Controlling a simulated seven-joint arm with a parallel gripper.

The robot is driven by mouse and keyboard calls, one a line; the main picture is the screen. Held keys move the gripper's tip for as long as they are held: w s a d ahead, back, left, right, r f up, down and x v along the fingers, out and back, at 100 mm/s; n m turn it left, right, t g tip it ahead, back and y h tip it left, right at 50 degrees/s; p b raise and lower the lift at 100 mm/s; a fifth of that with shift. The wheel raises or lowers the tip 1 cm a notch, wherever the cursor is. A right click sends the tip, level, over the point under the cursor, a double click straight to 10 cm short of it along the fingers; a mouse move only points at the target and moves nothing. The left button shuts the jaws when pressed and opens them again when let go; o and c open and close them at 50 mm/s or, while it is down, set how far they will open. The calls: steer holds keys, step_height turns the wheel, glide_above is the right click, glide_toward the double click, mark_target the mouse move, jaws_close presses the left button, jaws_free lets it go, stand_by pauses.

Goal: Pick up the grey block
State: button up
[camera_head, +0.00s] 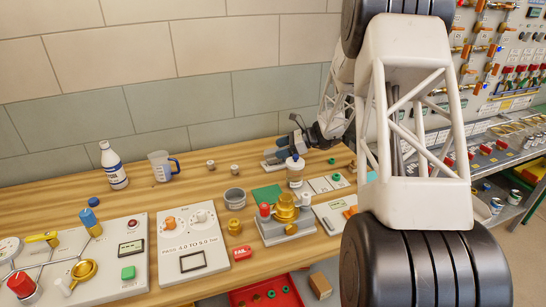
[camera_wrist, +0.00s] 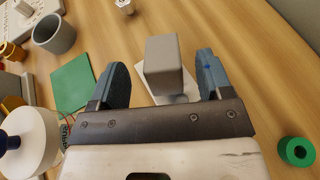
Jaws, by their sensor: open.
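The grey block (camera_wrist: 164,66) shows in the wrist view between the two blue finger pads of my gripper (camera_wrist: 160,80). The block stands on a white plate (camera_wrist: 145,92). Both pads are apart from the block, with a gap on each side. In the head view my gripper (camera_head: 280,148) is at the back of the wooden table, near a grey shape that may be the block. My arm covers part of the view there, and I cannot make out the block clearly.
A white bottle (camera_head: 295,173), a green mat (camera_head: 267,194) and a grey cup (camera_head: 235,198) stand close in front of my gripper. A green ring (camera_wrist: 296,152) lies at right in the wrist view. A valve unit (camera_head: 286,224) and control panels fill the table front.

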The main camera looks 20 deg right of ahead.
mark_target(273, 150)
steer(key=shift+x, duration=1.7)
steer(key=c, duration=1.1)
steer(key=shift+w+r, duration=0.1)
steer(key=shift+r, duration=0.05)
steer(key=shift+r, duration=4.9)
